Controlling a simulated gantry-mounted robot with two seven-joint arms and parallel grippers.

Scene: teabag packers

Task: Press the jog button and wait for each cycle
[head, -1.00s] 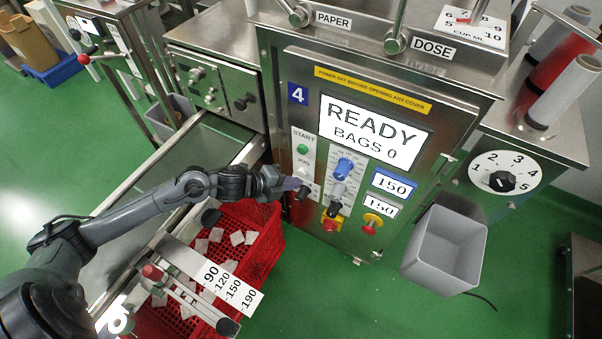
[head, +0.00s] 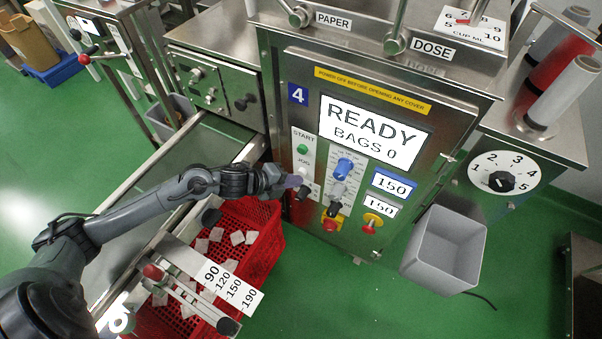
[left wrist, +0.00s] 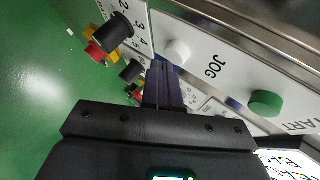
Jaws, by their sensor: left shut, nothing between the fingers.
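The machine's panel (head: 302,222) carries a green START button (head: 303,149) and a pale JOG button (head: 305,171) below it. The screen (head: 372,133) reads READY, BAGS 0. My left gripper (head: 293,183) is shut and empty, its tips close in front of the panel just beside and below the JOG button. In the left wrist view the shut fingers (left wrist: 163,85) point at the panel, with the white JOG button (left wrist: 178,52) just beyond them and the green START button (left wrist: 265,103) to the right. I cannot tell whether the tips touch anything. My right gripper is not seen.
Knobs (head: 342,168) and a red emergency stop (head: 330,224) sit close to the gripper. A red crate (head: 268,245) with teabags stands below the arm, beside a length scale (head: 243,293). A grey bin (head: 443,250) is at the right.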

